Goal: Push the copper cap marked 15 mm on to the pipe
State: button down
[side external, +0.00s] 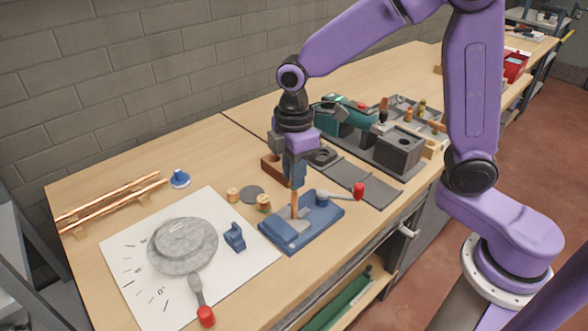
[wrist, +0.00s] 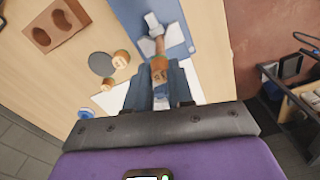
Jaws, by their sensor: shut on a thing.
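My gripper (side external: 296,180) is shut on a small copper cap, which shows between the fingertips in the wrist view (wrist: 159,71). A mark on the cap is too small to read. The copper pipe (side external: 294,206) stands upright in a grey clamp on the blue vise (side external: 301,229); in the wrist view the pipe (wrist: 160,46) lines up with the cap. My gripper is directly above the pipe, and the cap is at or just over its top end. I cannot tell how far the cap sits over the pipe. The fingers partly hide the cap.
Two small round pieces (side external: 233,194) (side external: 263,203) and a dark disc (side external: 251,193) lie left of the vise. A brown block with holes (wrist: 52,27) stands behind. The vise's red-knobbed handle (side external: 358,190) sticks out right. A white sheet with a dial (side external: 182,246) lies front left.

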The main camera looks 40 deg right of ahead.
jog(key=shift+f, duration=1.1)
dwell(0.5)
jog(key=c, duration=0.9)
grip_release()
notch_tip(320, 180, up, 17)
jog(key=s+d+f, duration=0.3)
jog(key=s+f, duration=0.1)
jog(key=s, duration=0.3)
jog(key=s+d+f+m, duration=0.1)
jog(key=s+d+f, duration=0.3)
jog(key=s, duration=0.4)
jog(key=s+d+f+m, duration=0.1)
jog(key=s+d+f, duration=0.2)
jog(key=s, duration=0.4)
jog(key=shift+s+d+f, duration=0.2)
jog(key=shift+f, duration=0.25)
jog(key=shift+s+d+f, duration=0.15)
jog(key=shift+s+f, duration=0.05)
jog(key=shift+f, duration=0.25)
